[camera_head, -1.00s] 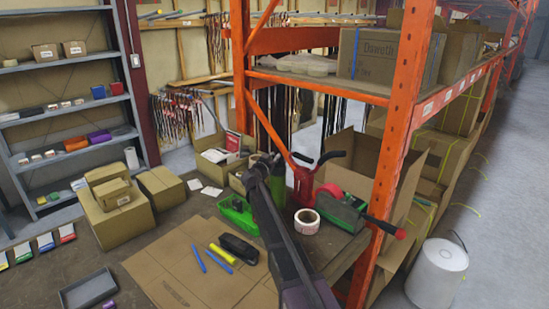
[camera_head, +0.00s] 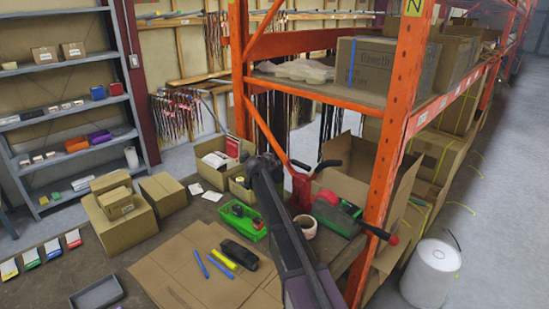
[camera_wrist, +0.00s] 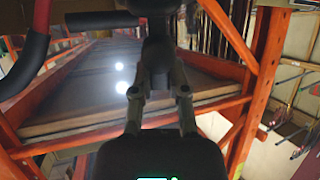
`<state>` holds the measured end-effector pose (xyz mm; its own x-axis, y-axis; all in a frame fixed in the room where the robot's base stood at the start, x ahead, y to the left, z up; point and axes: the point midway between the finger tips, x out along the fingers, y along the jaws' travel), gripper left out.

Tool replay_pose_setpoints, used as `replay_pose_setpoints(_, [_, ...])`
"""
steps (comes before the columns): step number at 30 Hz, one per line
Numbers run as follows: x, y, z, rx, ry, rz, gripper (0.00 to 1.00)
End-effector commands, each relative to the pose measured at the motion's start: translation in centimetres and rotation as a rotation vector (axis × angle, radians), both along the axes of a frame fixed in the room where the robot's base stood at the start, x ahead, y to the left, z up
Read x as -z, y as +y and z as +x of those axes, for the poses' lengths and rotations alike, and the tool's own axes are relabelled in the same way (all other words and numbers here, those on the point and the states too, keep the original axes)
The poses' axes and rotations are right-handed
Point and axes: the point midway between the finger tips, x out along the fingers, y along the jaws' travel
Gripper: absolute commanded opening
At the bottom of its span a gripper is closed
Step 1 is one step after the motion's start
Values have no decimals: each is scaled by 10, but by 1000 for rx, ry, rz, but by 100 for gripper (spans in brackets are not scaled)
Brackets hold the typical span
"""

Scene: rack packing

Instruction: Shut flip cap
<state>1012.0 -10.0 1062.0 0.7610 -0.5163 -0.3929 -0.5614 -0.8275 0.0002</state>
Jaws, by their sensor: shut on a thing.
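My gripper (camera_wrist: 160,95) shows in the wrist view with its dark fingers close together on a dark thing (camera_wrist: 160,20) at the top centre. Its shape is mostly hidden and I cannot tell what it is. In the head view my gripper (camera_head: 265,165) is over the back of the table, between the green bin and the red tool. I cannot make out a flip cap or its bottle in either view now; my arm covers part of that area.
A green bin (camera_head: 232,228) holds small things. A red tool (camera_head: 301,190) with black handles, a tape roll (camera_head: 306,219) and a green-and-red tape dispenser (camera_head: 338,212) stand to the right. An orange rack post (camera_head: 394,130) rises beside them. Flat cardboard (camera_head: 180,270) lies in front.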

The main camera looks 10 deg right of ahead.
Motion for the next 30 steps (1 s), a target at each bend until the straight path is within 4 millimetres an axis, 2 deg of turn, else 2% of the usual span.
replay_pose_setpoints(1, [-6,-2,3,1,25,17,0])
replay_pose_setpoints(14, [-2,-10,18,0,268,182,0])
replay_pose_setpoints(30, [16,-22,37,0,663,449,0])
